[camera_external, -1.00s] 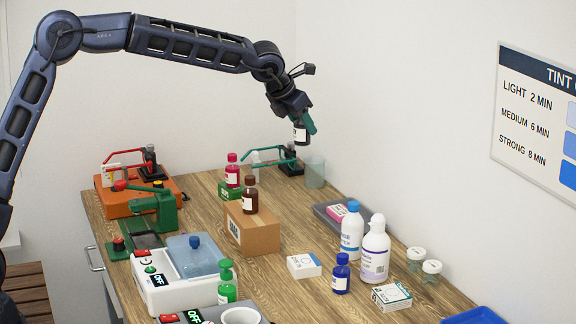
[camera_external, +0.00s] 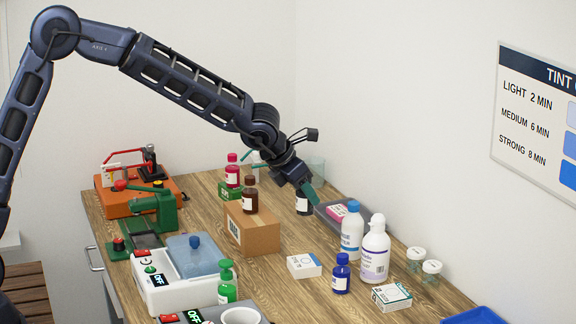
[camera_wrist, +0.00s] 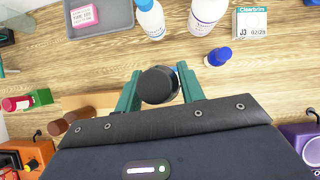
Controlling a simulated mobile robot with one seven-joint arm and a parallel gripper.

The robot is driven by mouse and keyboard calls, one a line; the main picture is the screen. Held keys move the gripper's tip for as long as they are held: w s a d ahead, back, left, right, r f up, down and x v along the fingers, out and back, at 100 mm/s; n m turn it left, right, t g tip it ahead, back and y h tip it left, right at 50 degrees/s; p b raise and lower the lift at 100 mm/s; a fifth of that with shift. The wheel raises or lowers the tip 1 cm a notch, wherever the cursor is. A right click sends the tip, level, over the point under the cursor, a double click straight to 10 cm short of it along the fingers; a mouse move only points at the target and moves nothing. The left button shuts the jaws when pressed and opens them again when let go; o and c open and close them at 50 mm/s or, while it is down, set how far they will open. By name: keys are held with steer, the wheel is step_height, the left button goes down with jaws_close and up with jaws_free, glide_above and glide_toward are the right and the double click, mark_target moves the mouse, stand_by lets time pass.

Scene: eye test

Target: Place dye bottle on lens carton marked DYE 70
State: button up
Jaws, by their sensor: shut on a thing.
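My gripper (camera_external: 308,190) is shut on a dark bottle (camera_external: 303,203) with a white label, held upright beside the grey tray. Whether its base clears the table I cannot tell. In the wrist view its round black cap (camera_wrist: 158,86) sits between the green fingers. A white carton (camera_external: 304,265) lies on the table in front. Another carton (camera_external: 391,296) lies front right; in the wrist view it (camera_wrist: 250,22) reads "Clearbrim J3". A pink carton (camera_external: 337,212) is in the tray, and a green carton (camera_external: 230,190) is under a red bottle. I cannot read DYE 70 on any.
The grey tray (camera_external: 362,216), two white bottles (camera_external: 352,232) (camera_external: 375,252) and a blue bottle (camera_external: 341,275) stand to the right. A brown bottle (camera_external: 250,195) stands on a cardboard box (camera_external: 252,230) to the left. Bare wood lies between box and white bottles.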

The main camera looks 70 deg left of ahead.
step_height(320, 180, down, 12)
steer(key=shift+f, duration=0.2)
stand_by(0.4)
steer(key=shift+f, duration=0.15)
steer(key=o, duration=1.1)
steer(key=shift+c, duration=0.2)
